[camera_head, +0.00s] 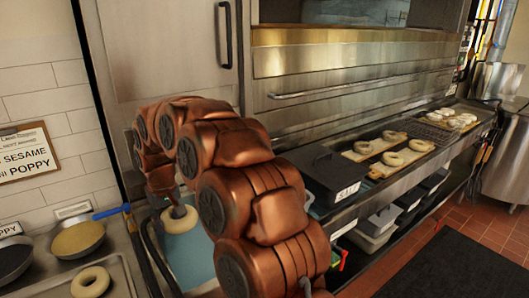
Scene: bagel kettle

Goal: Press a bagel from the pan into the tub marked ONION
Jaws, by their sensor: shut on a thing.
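My gripper (177,207) is shut on a pale bagel (180,224), held in the air above a blue surface to the right of the pan. The arm hides part of the gripper. Another bagel (90,282) lies flat in the metal pan (52,291) at the lower left. Behind the pan, a round tub of yellowish topping (78,239) stands by a small card (72,210) too small to read. A tub of dark topping (12,262) is at the left edge, its card ending in PPY. I can read ONION nowhere.
A blue handle (112,211) sticks out by the yellowish tub. A wall sign (27,158) reads SESAME and POPPY. A black bin (347,176) with a white label stands right of my arm. Boards with bagels (393,159) lie along the steel oven ledge. A dark mat (440,268) covers the floor.

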